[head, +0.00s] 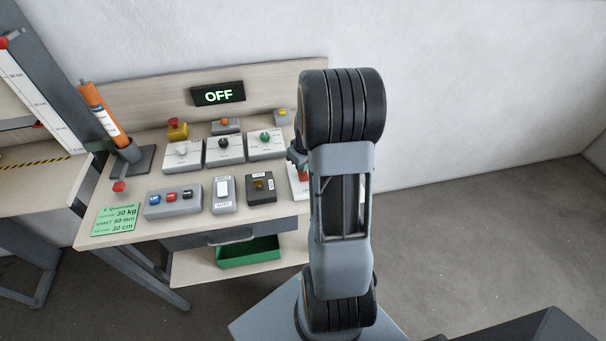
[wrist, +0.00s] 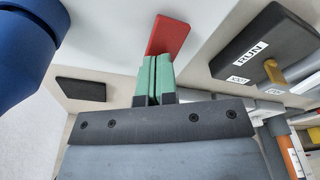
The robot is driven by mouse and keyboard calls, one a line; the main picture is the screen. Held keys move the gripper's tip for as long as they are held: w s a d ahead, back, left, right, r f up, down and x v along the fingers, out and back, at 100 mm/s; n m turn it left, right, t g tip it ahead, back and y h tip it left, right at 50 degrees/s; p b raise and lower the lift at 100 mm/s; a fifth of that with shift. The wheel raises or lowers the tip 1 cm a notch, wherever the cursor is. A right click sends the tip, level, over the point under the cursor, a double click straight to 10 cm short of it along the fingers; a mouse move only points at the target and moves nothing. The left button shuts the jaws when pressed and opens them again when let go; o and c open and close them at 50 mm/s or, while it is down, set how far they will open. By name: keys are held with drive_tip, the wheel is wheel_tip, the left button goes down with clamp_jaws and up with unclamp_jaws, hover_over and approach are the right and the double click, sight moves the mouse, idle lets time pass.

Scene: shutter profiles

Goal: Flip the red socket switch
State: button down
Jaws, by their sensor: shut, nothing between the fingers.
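The red socket switch (wrist: 168,36) is a flat red rocker on a pale plate, straight beyond my fingertips in the wrist view. In the head view its red part (head: 303,173) shows at the right end of the bench, on a white socket plate (head: 295,189) partly hidden by my arm. My gripper (wrist: 154,60) is shut and empty, its green fingers pressed together. The fingertips overlap the near edge of the red switch in the wrist view; I cannot tell whether they touch it. My arm hides most of the gripper in the head view.
A dark key-switch box marked RUN (wrist: 265,45) stands close at the right; it also shows in the head view (head: 261,188). The bench holds several switch boxes, a yellow-based red button (head: 177,130) and an OFF display (head: 218,95). A green bin (head: 248,252) is below.

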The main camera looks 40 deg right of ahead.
drive_tip(key=shift+f, duration=0.15)
drive_tip(key=shift+r+p, duration=2.25)
drive_tip(key=shift+r, duration=1.3)
